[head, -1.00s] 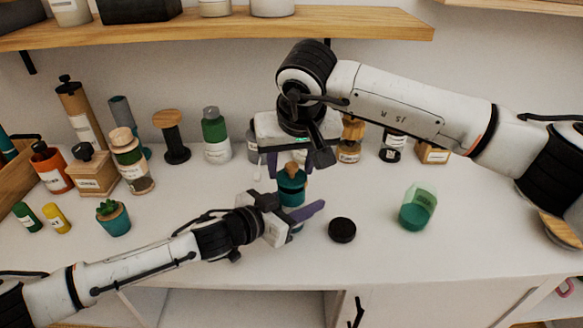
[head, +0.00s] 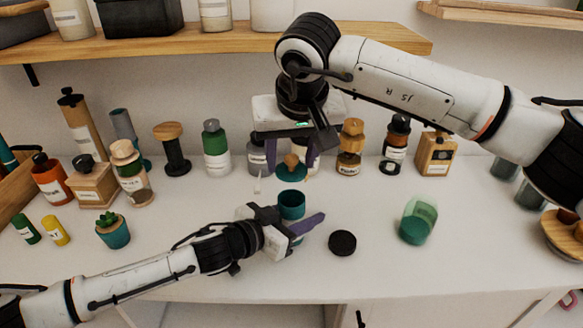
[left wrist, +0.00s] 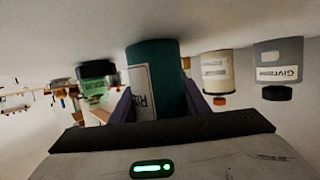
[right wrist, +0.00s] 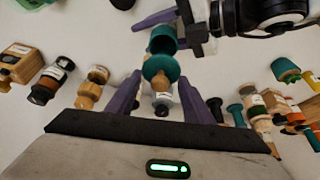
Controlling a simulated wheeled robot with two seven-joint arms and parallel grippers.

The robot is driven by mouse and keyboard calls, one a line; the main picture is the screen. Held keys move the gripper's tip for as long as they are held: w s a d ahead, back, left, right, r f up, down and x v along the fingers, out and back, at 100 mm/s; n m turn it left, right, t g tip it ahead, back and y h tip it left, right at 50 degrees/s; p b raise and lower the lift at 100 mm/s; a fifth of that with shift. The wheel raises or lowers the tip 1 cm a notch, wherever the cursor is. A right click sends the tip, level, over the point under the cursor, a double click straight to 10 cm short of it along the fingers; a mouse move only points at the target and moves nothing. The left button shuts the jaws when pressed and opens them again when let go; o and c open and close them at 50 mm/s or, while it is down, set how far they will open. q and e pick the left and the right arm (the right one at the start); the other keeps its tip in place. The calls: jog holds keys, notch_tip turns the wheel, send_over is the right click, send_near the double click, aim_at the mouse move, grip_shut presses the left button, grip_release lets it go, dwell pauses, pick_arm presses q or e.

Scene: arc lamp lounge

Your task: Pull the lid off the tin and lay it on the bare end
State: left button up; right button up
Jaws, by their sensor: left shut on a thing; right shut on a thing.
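The teal tin (head: 291,207) stands on the white top in the middle of the head view, its open mouth facing up. My left gripper (head: 288,224) is shut on its side; the left wrist view shows the tin (left wrist: 157,78) with a white label between the fingers. The teal lid (head: 291,173) with a wooden knob is above the tin and apart from it. My right gripper (head: 291,157) points down and is shut on the lid; the right wrist view shows the lid (right wrist: 160,68) between its purple fingers, with the tin's mouth (right wrist: 163,38) beyond.
A black disc (head: 342,242) and a translucent green jar (head: 415,222) stand right of the tin. Bottles line the back, including a green-and-white one (head: 215,148). A potted plant (head: 112,230) is at left. A wooden shelf (head: 200,45) hangs above. The front right top is clear.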

pick_arm(q)
jog(key=o, duration=1.6)
